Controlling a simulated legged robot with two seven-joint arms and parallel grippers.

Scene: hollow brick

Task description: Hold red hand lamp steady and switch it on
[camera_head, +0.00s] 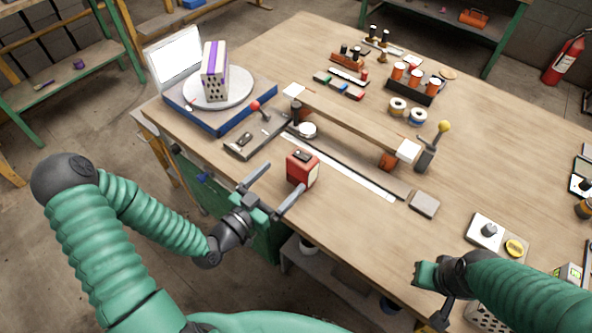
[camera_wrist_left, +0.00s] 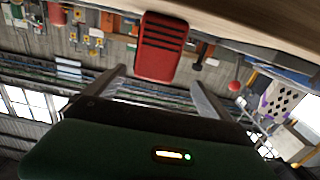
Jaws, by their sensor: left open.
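The red hand lamp (camera_head: 302,170) stands upright on the near edge of the wooden table, with a dark part on its top. My left gripper (camera_head: 286,177) is open and empty, just left of the lamp at the table edge, with its two fingers pointing toward it. In the left wrist view the lamp (camera_wrist_left: 162,45) shows its slatted red face beyond and between the open fingertips (camera_wrist_left: 158,76), apparently apart from them. The lamp's switch cannot be made out clearly. My right gripper (camera_head: 437,295) is low at the right, away from the lamp; its fingers are unclear.
Behind the lamp lie a long metal strip (camera_head: 340,167) and a wooden beam (camera_head: 350,122). A lever tool (camera_head: 255,135) and a blue turntable base (camera_head: 215,115) with a perforated brick (camera_head: 214,72) stand to the left. A grey block (camera_head: 424,204) lies right.

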